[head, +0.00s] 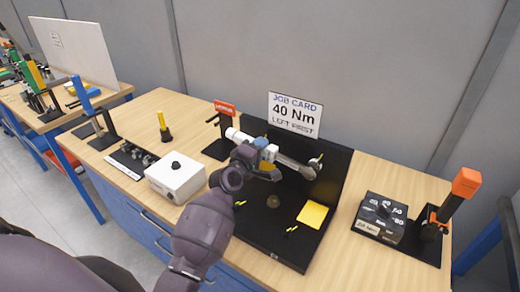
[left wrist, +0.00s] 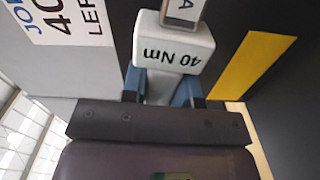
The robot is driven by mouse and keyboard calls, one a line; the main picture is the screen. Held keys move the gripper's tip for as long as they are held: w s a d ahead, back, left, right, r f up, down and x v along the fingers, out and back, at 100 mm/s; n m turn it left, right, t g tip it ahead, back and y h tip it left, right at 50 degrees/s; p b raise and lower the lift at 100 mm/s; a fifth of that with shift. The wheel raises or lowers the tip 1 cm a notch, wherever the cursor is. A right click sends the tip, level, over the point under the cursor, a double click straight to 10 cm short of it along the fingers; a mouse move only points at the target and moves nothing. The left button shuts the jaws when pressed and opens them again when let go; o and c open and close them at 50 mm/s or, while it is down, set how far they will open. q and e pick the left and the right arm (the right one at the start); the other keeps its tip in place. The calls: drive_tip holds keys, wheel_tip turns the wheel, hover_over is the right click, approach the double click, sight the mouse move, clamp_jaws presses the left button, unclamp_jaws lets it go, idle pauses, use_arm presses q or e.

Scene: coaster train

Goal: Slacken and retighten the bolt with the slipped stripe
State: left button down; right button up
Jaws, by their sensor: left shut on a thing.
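My left gripper (head: 264,158) is shut on a wrench-like tool (head: 292,163) above the black plate (head: 262,240). The tool has a white end and a grey shaft reaching right, its tip near a yellow-marked bolt (head: 318,158). In the left wrist view, a white block marked "40 Nm" (left wrist: 172,50) sits by my blue fingertips (left wrist: 170,88). Other small yellow-marked bolts show at the plate's front (head: 290,231) and left (head: 240,204). I cannot tell which stripe has slipped. My right gripper is out of view.
A job card (head: 295,115) reads "40 Nm, LEFT FIRST". A yellow square (head: 313,214) lies on the plate. Bare wood borders the plate.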

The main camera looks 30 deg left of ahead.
use_arm(q)
drive_tip(key=shift+d+r+m, duration=0.25)
drive_tip(key=shift+r+m, duration=0.35)
drive_tip(key=shift+r, duration=0.35)
drive_tip(key=shift+d+r+m, duration=0.2)
drive_tip(key=shift+r+m, duration=0.4)
drive_tip(key=shift+r, duration=0.35)
idle(1.6)
drive_tip(key=shift+f, duration=0.15)
drive_tip(key=shift+a+f+n, duration=0.15)
drive_tip(key=shift+f+n, duration=0.1)
drive_tip(key=shift+n, duration=0.05)
drive_tip(key=shift+s, duration=0.1)
